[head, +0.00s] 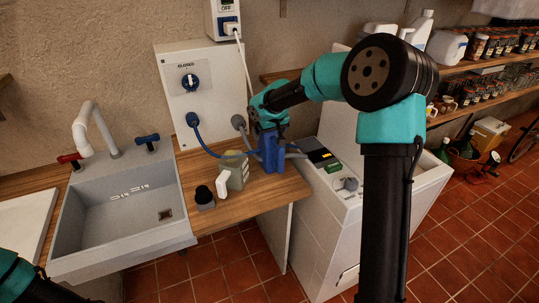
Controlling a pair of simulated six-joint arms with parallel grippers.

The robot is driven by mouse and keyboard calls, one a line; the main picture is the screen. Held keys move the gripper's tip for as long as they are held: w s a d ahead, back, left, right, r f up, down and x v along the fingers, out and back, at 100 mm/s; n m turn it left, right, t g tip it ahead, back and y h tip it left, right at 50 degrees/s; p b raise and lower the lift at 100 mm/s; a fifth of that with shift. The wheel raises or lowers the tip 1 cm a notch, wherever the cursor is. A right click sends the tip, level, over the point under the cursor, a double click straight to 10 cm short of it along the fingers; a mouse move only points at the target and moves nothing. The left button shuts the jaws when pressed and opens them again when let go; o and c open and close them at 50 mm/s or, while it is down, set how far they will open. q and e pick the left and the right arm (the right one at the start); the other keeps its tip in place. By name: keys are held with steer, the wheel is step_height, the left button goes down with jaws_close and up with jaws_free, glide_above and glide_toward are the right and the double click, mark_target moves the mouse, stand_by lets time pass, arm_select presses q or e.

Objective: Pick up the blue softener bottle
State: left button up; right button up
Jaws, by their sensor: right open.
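The blue softener bottle (269,155) stands upright on the wooden counter, to the right of the sink. My right gripper (268,122) is at the top of the bottle, pointing down, with its jaws open. The fingers are small and partly merge with the bottle, so I cannot tell whether they touch it. Only part of my left arm shows in the lower left corner; its gripper is out of view.
A translucent container (236,172) and a dark-capped item (204,197) stand left of the bottle. A blue hose (206,146) runs close by from the wall panel (207,92). A grey sink (121,208) is left; a white washing machine (338,225) is right.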

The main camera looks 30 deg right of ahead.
steer(key=shift+c, duration=0.4)
steer(key=shift+r, duration=0.1)
jaws_close()
stand_by(0.7)
